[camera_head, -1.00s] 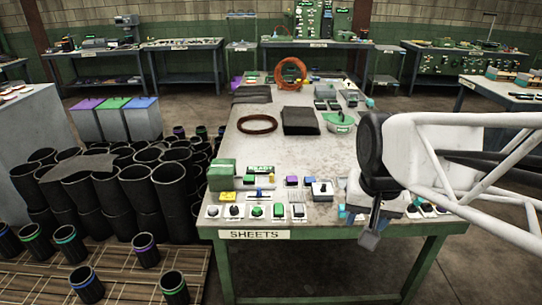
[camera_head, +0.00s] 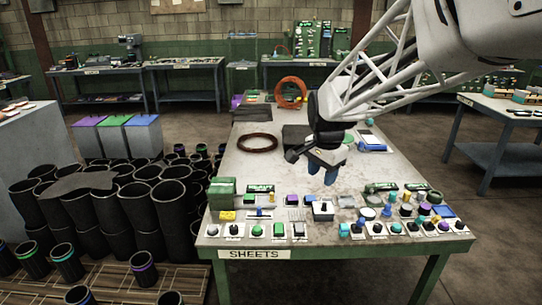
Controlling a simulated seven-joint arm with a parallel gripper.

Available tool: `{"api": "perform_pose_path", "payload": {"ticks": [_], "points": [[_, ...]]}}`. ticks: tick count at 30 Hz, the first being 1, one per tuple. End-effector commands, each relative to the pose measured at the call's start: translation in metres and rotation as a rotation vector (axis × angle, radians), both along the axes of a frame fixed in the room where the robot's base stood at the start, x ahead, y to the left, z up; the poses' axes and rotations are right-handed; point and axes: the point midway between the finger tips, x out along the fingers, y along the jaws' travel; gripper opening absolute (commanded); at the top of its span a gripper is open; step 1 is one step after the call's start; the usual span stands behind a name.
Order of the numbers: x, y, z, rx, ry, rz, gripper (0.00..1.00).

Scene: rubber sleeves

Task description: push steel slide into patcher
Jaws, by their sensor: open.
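My gripper (camera_head: 322,174) hangs above the middle of the table (camera_head: 235,178) marked SHEETS, with two blue fingertips apart and pointing down. Nothing shows between them. It is above and behind the front rows of small parts. I cannot pick out the steel slide for certain. A small grey plate (camera_head: 346,201) lies among the parts below my gripper, beside a white block with a dark knob (camera_head: 323,210). I cannot tell which fixture is the patcher. A back-left bench (camera_head: 92,71) carries a label too small to read surely.
Switches and buttons line the table's front edge, with green boxes (camera_head: 222,193) at the left. Black tubes (camera_head: 100,207) crowd the floor left. Bare tabletop shows left of my gripper.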

Motion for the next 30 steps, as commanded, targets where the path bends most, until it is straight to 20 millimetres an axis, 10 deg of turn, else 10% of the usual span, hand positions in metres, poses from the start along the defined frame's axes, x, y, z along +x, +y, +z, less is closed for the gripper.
{"api": "perform_pose_path", "payload": {"ticks": [30], "points": [[0.225, 0.075, -0.122, 0.058, 0.084, -0.674, 0.47]]}}
